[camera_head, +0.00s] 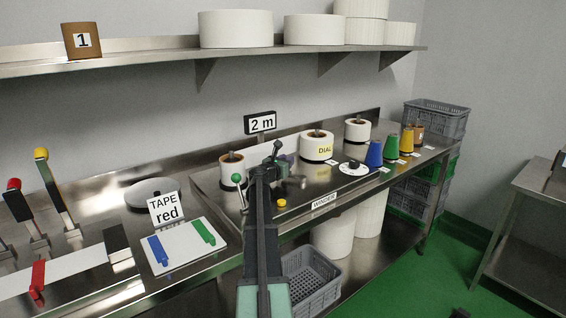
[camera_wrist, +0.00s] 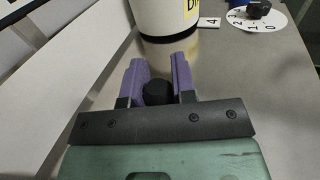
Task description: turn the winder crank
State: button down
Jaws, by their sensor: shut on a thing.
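My gripper (camera_wrist: 157,82) has two purple fingers, closed around a black round knob (camera_wrist: 157,94), which looks like the handle of the winder crank. In the head view my gripper (camera_head: 287,160) is over the winder bench, and my own arm covers much of it. A grey metal part, probably of the winder, shows at its right (camera_head: 299,182). The plate marked WINDER (camera_head: 324,200) is on the bench's front edge. How far the crank is turned cannot be told.
A white spool marked DIAL (camera_head: 316,146) and a numbered dial (camera_head: 354,168) stand to the right. A green-knobbed lever (camera_head: 238,180) and another spool (camera_head: 232,169) stand left of my arm. A yellow button (camera_head: 281,203) is close to it. Coloured cones line the bench at right.

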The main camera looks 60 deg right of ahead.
jog(key=c, duration=0.9)
grip_release()
notch_tip(320, 180, up, 20)
jog(key=p, duration=2)
jog(key=shift+r, duration=0.1)
